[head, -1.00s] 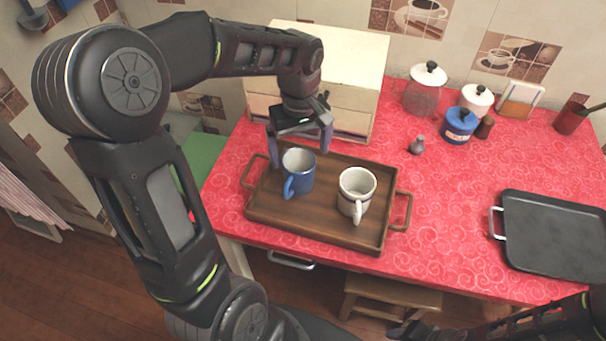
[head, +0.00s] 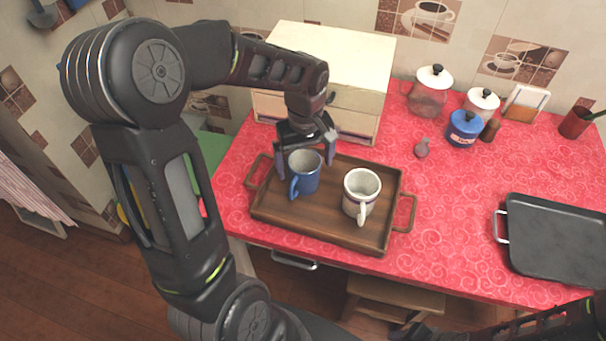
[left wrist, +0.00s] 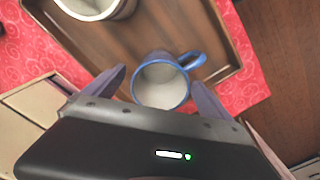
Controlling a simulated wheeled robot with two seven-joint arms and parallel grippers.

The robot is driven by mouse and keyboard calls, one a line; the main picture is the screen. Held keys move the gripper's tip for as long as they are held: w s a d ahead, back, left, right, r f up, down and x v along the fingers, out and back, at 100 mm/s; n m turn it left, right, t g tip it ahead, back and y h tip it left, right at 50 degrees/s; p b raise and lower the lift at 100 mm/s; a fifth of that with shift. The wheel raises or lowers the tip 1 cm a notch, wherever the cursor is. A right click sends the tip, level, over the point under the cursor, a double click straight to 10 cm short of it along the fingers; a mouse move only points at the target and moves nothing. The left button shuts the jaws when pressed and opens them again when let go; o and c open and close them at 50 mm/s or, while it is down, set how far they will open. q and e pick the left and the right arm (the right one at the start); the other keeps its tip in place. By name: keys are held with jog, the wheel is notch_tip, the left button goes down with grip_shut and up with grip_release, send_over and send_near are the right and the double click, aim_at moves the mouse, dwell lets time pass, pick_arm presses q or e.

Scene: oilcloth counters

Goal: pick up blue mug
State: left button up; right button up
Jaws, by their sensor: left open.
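The blue mug (head: 306,176) stands upright on the left part of a brown wooden tray (head: 282,214). Its handle points toward the front of the counter. My left gripper (head: 305,160) is open, pointing down, with its fingers on either side of the mug's rim at the back. In the left wrist view the blue mug (left wrist: 162,84) lies between the tips of my left gripper (left wrist: 158,88), its white inside facing the camera. Whether a finger touches the mug cannot be told. Part of my right arm shows at the lower right; its gripper cannot be made out clearly.
A white mug (head: 360,192) stands on the tray right of the blue one. A cream drawer box (head: 330,60) stands close behind the gripper. Red counter is clear between.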

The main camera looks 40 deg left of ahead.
aim_at(304, 172)
pick_arm(q)
notch_tip(304, 172, down, 4)
jog(key=shift+r, duration=0.1)
jog(key=shift+s, duration=0.1)
jog(key=shift+c, duration=0.2)
dwell(0.3)
jog(key=c, duration=1.7)
jog(key=shift+r, duration=0.1)
jog(key=shift+c, duration=0.2)
notch_tip(304, 172, up, 10)
